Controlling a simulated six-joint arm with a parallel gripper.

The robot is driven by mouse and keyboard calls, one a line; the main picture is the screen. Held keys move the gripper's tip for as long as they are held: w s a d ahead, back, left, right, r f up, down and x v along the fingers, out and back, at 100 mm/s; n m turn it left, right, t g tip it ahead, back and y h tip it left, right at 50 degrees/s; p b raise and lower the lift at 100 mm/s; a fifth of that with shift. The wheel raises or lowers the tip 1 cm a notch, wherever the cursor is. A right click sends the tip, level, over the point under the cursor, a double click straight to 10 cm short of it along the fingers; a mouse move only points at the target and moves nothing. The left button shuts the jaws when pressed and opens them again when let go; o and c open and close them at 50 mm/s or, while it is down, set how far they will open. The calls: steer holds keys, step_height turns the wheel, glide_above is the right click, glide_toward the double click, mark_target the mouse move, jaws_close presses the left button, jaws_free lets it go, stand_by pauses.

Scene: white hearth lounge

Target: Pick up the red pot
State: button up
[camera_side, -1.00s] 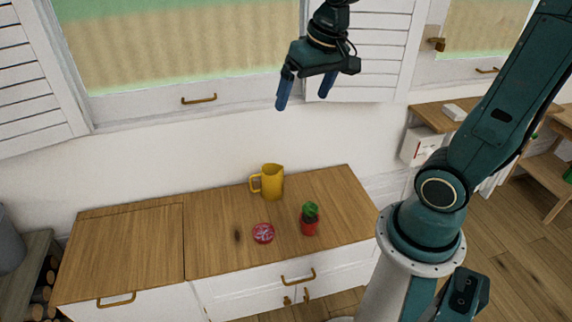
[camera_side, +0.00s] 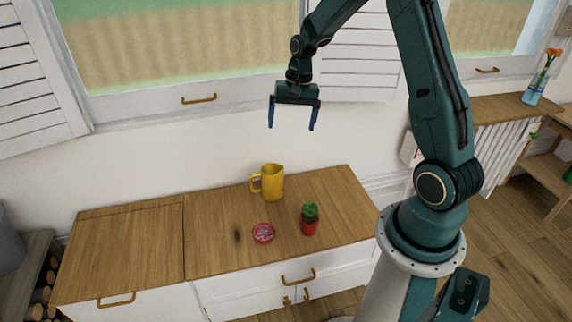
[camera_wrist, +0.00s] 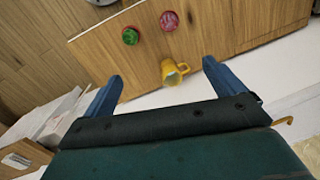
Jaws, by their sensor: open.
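The red pot (camera_side: 310,227) holds a small green cactus and stands upright on the wooden cabinet top (camera_side: 215,205), toward its front right. In the wrist view the green plant (camera_wrist: 130,36) shows near the top, with the pot mostly hidden under it. My gripper (camera_side: 291,128) is open and empty, high above the cabinet top with its blue fingers pointing down. It is well above and a little left of the pot in the side view. In the wrist view my fingers (camera_wrist: 163,77) are spread wide with nothing between them at close range.
A yellow pitcher (camera_side: 272,182) stands behind the pot, toward the wall. A round red-and-pink tin (camera_side: 263,233) lies left of the pot. The left part of the cabinet top is clear. A window sill and white shutters (camera_side: 352,55) are behind my gripper.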

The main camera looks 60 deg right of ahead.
steer(key=s+d+f+m+y, duration=0.1)
steer(key=d+f+m, duration=0.45)
steer(key=f, duration=0.85)
steer(key=m+y, duration=0.2)
glide_toward(310, 214)
steer(key=w+d, duration=0.2)
steer(key=d, duration=0.2)
steer(key=shift+d+f+g, duration=0.1)
steer(key=shift+f+g, duration=0.05)
steer(key=shift+g, duration=0.25)
steer(key=shift+f, duration=0.1)
steer(key=shift+x, duration=4.15)
steer(key=shift+x, duration=2.6)
steer(key=shift+s, duration=0.1)
steer(key=shift+c, duration=0.2)
steer(key=c, duration=1.4)
